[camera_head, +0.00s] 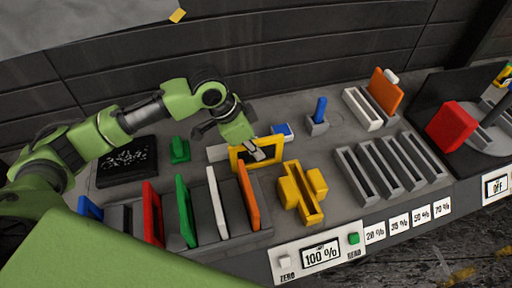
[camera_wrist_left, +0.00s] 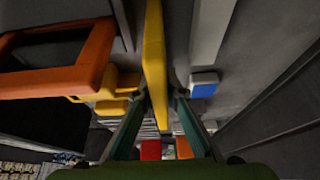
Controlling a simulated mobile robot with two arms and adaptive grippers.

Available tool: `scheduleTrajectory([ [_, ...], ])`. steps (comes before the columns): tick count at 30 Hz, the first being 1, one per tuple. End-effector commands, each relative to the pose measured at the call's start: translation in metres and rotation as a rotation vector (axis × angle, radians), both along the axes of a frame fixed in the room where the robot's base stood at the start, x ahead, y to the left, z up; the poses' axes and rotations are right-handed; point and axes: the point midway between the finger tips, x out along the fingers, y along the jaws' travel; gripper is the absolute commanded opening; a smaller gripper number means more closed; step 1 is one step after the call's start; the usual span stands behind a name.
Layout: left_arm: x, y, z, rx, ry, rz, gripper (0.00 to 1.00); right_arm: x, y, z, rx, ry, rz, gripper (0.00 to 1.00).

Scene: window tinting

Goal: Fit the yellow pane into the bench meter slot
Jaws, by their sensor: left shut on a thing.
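The yellow pane (camera_head: 236,161) is a yellow frame with a dark middle. In the left wrist view, the yellow pane (camera_wrist_left: 155,55) shows edge-on between my left fingers (camera_wrist_left: 159,102). The yellow bench meter (camera_head: 296,193), a block with a long slot, stands just right of the pane in the head view. The slot looks empty. I cannot tell whether the pane's lower edge touches the bench. My right gripper is out of view.
The dark rack (camera_head: 203,215) holds upright panes, including an orange pane (camera_head: 249,197) close to the yellow one. A display (camera_head: 321,255) reads 100 %. Empty grey slots (camera_head: 385,170) stand right of the meter. A blue-and-white block (camera_head: 282,129) lies behind the pane.

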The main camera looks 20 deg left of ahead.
Motion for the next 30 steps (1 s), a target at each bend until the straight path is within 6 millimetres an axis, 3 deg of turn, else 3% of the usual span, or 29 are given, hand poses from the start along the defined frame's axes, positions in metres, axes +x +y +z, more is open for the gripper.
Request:
scheduleTrajectory([
  [1, 0.0, 0.0, -0.001, -0.001, -0.001, 0.0, 0.0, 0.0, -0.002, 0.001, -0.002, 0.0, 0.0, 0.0],
  [3, 0.0, 0.0, -0.001, -0.001, 0.001, 0.0, 0.26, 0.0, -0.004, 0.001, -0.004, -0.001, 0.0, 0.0],
  [4, 0.0, 0.0, -0.001, -0.001, 0.001, 0.0, 0.28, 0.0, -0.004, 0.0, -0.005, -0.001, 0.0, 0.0],
  [17, -0.001, 0.002, 0.006, 0.001, -0.001, 0.0, 0.28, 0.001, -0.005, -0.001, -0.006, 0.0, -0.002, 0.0],
  [30, -0.019, 0.029, 0.086, 0.001, -0.003, 0.0, 0.28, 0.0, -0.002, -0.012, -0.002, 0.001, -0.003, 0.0],
])
